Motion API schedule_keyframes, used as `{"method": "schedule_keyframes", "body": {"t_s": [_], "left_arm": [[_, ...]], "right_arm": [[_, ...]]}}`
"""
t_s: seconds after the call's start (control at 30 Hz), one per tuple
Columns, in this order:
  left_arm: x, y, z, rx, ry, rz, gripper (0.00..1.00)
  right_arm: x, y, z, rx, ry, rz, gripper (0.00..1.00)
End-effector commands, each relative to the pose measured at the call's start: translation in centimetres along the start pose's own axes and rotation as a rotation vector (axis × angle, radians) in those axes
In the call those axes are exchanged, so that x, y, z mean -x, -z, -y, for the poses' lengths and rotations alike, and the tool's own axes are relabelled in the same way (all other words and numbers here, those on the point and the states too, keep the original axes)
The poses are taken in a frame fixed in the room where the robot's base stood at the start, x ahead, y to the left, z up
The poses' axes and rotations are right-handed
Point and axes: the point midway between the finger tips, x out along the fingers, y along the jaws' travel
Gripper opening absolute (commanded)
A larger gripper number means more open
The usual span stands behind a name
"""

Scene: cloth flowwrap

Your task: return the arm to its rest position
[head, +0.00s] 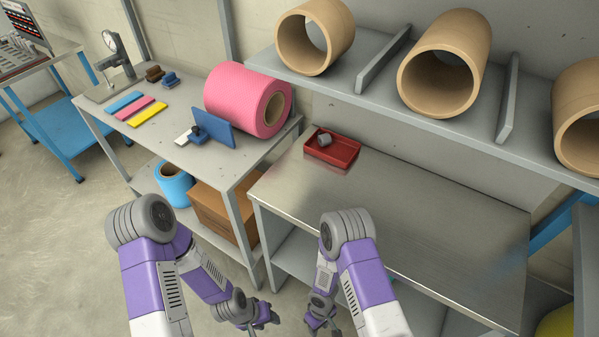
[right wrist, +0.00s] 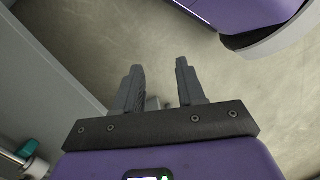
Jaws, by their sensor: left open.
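My two purple and grey arms hang folded down in front of the tables in the head view. My left gripper (head: 268,320) is low in front of the left table, near the bottom edge; it is open and holds nothing that I can see. My right gripper (head: 322,326) is low in front of the steel table, partly cut off by the frame's bottom edge. In the right wrist view my right gripper (right wrist: 160,80) shows two dark fingers standing apart, with only bare floor and a small grey part visible between them.
The steel table (head: 430,220) carries a red tray (head: 345,152) with a small grey piece inside. The left table (head: 225,165) holds a pink roll (head: 235,95), coloured strips and a blue plate (head: 215,128). Cardboard tubes lie on the shelf (head: 375,85). Floor (head: 60,230) is clear at left.

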Motion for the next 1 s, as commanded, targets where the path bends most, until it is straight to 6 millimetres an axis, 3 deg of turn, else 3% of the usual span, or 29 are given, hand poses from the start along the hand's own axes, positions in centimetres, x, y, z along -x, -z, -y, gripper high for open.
{"method": "schedule_keyframes", "body": {"t_s": [0.17,0.3,0.37,0.4,0.5,0.73,0.87,1.0], "left_arm": [[0.9,0.0,-0.3,0.0,0.0,0.0,0.45],[1.4,-0.1,-0.5,0.0,0.0,0.0,0.45],[1.6,-0.1,-0.6,0.0,0.0,0.0,0.45],[1.8,-0.1,-0.7,0.0,0.0,0.0,0.45],[1.8,-0.1,-0.7,0.0,0.0,0.0,0.45],[2.0,-0.1,-0.8,0.0,0.0,0.0,0.45],[2.1,-0.1,-0.8,0.0,0.0,0.0,0.45],[2.1,-0.1,-0.8,0.0,0.0,0.0,0.45]], "right_arm": [[5.2,5.8,2.0,0.017,0.092,-0.324,0.39],[9.7,9.3,1.4,0.021,0.062,-0.555,0.39],[11.9,10.0,0.5,-0.014,0.035,-0.638,0.39],[12.8,9.2,-0.4,-0.083,0.031,-0.657,0.39],[12.6,5.5,-1.2,-0.281,0.088,-0.587,0.39],[13.0,-1.9,-0.9,-0.68,0.216,-0.429,0.39],[13.2,-4.5,-0.1,-0.81,0.264,-0.362,0.39],[13.2,-5.2,0.2,-0.853,0.281,-0.339,0.39]]}}
